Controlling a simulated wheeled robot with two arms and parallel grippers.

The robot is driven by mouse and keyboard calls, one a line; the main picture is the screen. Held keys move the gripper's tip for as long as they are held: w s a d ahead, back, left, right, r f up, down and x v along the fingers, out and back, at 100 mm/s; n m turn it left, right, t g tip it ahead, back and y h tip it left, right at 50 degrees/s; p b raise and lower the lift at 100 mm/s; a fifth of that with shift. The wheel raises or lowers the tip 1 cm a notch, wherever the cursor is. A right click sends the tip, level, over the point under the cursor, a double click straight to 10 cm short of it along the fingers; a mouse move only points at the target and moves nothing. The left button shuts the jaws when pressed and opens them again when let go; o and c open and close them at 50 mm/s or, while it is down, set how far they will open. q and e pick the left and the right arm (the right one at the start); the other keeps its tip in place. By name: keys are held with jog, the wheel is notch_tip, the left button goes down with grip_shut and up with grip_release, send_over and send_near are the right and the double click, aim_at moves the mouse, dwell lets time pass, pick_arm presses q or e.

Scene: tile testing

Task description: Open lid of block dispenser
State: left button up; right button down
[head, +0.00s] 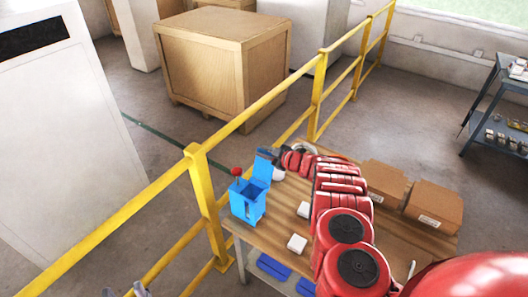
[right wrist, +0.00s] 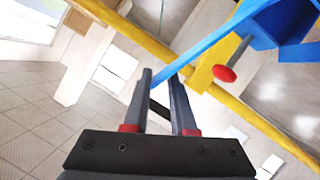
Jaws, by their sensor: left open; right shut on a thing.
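The blue block dispenser (head: 247,203) stands on the wooden table (head: 268,237) near its left edge, with a red knob (head: 237,171) at its upper left. Its blue lid (head: 263,167) is raised, leaving the box top open. My right gripper (head: 271,154) is at the lid's upper edge. In the right wrist view, my right gripper (right wrist: 160,84) is shut on the thin blue lid (right wrist: 201,48), and the red knob (right wrist: 225,73) shows to the right. My left gripper (head: 138,290) is open at the bottom left edge, mostly cut off and away from the dispenser.
Two white blocks, one nearer (head: 297,243) and one farther (head: 304,209), lie right of the dispenser. My red right arm crosses the table. Cardboard boxes (head: 434,203) stand at the right. A yellow railing (head: 203,190) runs close behind the table's left side.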

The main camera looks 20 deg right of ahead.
jog(key=shift+s+d+f, duration=0.1)
jog(key=shift+s+f, duration=0.15)
jog(key=shift+f, duration=0.3)
jog(key=c, duration=1.1)
grip_release()
jog(key=shift+o, duration=0.2)
jog(key=shift+w+d, duration=0.1)
jog(key=shift+w, duration=0.05)
jog(key=shift+w+r, duration=0.1)
jog(key=shift+r, duration=0.15)
jog(key=shift+s+d+r, duration=0.2)
jog(key=shift+s+d, duration=0.05)
jog(key=shift+s, duration=0.15)
jog(key=p+v, duration=0.6)
jog(key=v, duration=1)
jog(key=shift+s+p, duration=0.2)
jog(key=shift+p, duration=0.2)
